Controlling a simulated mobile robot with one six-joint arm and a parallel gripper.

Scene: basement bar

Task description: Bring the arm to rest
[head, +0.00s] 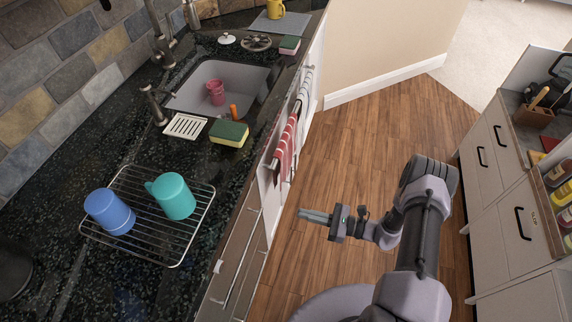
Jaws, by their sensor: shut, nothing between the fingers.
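My gripper (316,216) is shut and empty in the head view. It hangs over the wooden floor, to the right of the counter's front edge and apart from it. My arm (428,215) reaches up from the bottom right and bends back left toward the gripper. Nothing touches the gripper.
The dark counter (60,160) at left holds a wire rack (140,243) with a blue cup (109,212) and a teal mug (172,196), a sponge (229,134) and a sink (190,102) with a pink cup (215,92). Drawers (505,215) stand at right. Wooden floor (375,125) between is clear.

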